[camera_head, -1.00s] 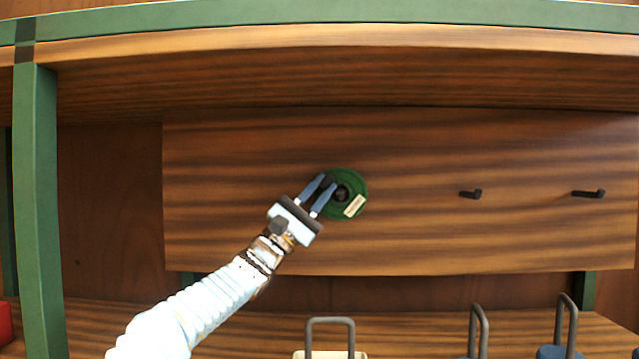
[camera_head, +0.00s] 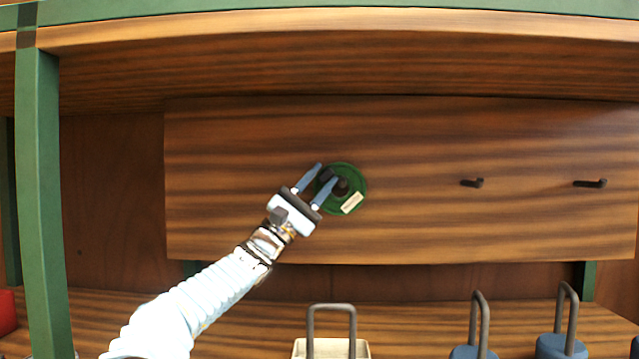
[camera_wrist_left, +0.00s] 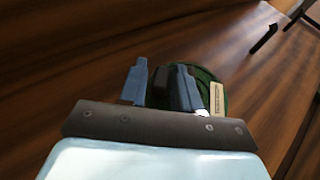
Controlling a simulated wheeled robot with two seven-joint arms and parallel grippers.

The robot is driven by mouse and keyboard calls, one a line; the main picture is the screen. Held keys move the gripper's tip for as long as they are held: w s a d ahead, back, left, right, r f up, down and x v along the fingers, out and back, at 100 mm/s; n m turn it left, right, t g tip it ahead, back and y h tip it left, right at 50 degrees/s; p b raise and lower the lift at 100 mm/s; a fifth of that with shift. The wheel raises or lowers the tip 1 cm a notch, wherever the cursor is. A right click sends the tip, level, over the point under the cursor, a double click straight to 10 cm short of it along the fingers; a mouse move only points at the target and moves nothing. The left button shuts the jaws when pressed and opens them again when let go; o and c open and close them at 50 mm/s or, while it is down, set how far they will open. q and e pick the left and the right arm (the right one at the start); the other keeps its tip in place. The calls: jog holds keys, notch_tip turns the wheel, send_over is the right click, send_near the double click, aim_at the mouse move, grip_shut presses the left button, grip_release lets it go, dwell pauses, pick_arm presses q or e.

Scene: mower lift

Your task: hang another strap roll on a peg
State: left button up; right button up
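A green strap roll (camera_head: 352,174) with a pale label lies flat against the wooden board, around a dark centre that looks like a peg. The roll also shows in the left wrist view (camera_wrist_left: 207,76), partly hidden behind my fingers. My left gripper (camera_head: 319,180) is in front of the roll's left side, its two blue fingers apart. A dark piece shows between the fingers; I cannot tell whether it touches them. Two bare black pegs, a middle one (camera_head: 472,183) and a right one (camera_head: 590,183), stick out of the board (camera_head: 420,225). My right gripper is out of view.
Below the board, a beige container with a grey handle (camera_head: 331,348) and two blue weights with grey loops (camera_head: 562,346) (camera_head: 472,352) stand on a wooden surface. A green post (camera_head: 40,200) is at left. A wooden shelf edge (camera_head: 330,35) runs above.

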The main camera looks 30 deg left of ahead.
pick_arm(q)
jog(key=shift+w+d+f, duration=0.15)
jog(key=shift+w+f, duration=0.1)
jog(key=shift+f, duration=0.25)
jog(key=shift+s+f, duration=0.1)
jog(key=shift+f, duration=0.1)
jog(key=s+r+b+v, duration=0.1)
jog(key=b+v, duration=0.5)
jog(key=v, duration=0.7)
jog(key=s+d+b, duration=0.3)
jog(key=s+b, duration=0.2)
jog(key=shift+s, duration=0.4)
jog(key=shift+d+f, duration=0.1)
jog(key=shift+f, duration=0.05)
